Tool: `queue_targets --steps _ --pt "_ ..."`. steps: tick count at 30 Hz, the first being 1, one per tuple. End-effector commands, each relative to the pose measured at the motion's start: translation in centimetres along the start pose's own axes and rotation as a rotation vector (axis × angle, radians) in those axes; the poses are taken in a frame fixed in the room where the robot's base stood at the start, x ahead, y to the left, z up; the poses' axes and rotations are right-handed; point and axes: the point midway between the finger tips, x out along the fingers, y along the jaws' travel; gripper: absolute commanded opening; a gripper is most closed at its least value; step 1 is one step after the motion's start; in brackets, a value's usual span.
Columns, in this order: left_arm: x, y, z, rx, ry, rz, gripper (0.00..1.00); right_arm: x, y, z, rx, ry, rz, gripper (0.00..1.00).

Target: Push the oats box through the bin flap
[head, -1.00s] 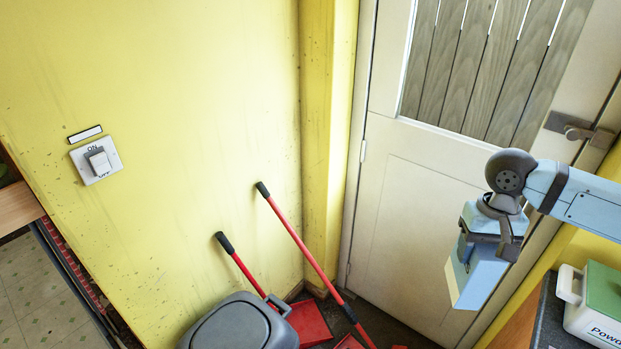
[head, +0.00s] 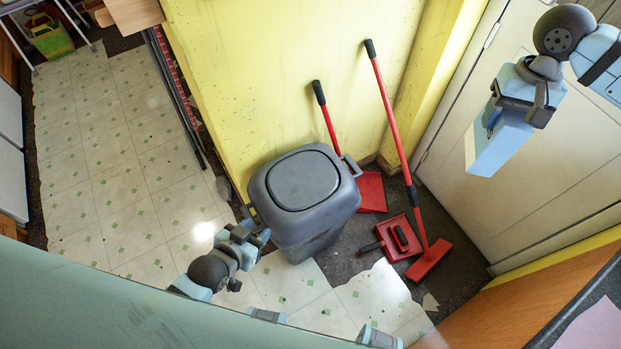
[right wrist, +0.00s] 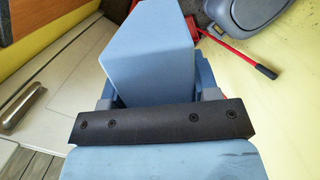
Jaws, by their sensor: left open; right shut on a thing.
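The oats box (head: 497,145), a plain light-blue box with a pale side, hangs below my right gripper (head: 520,102) at the upper right of the head view. That gripper is shut on it. In the right wrist view the box (right wrist: 150,55) stands out between the fingers; no label shows. The grey bin (head: 305,235) stands on the floor at the middle, with a rounded flap (head: 304,181) in its lid. The flap looks closed. The box is apart from the bin, to its right and above it in the picture. My left gripper (head: 254,238) is open and empty beside the bin's lower left.
A red long-handled broom (head: 428,260), a red dustpan (head: 371,192) and a small red brush and pan (head: 398,238) are right of the bin. The yellow wall (head: 270,80) is behind it, a pale door (head: 560,190) at right. Tiled floor (head: 130,170) is open at left.

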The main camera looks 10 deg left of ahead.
Motion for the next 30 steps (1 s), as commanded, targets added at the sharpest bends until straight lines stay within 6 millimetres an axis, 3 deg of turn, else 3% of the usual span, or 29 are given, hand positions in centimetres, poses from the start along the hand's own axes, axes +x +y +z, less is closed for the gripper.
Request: queue_targets --steps 8,13,30 --pt "0.0 0.0 -0.1 0.0 0.0 0.0 0.43 -0.1 -0.1 0.0 0.001 0.001 -0.001 0.06" --pt "-0.5 0.0 -0.7 0.001 -0.001 -0.001 0.43 0.4 -1.2 -0.2 0.02 -0.001 -0.004 0.06" --pt "-2.7 -0.6 -3.1 0.0 -0.002 -0.019 0.43 6.1 -10.5 -2.1 0.22 -0.003 -0.036 0.06"
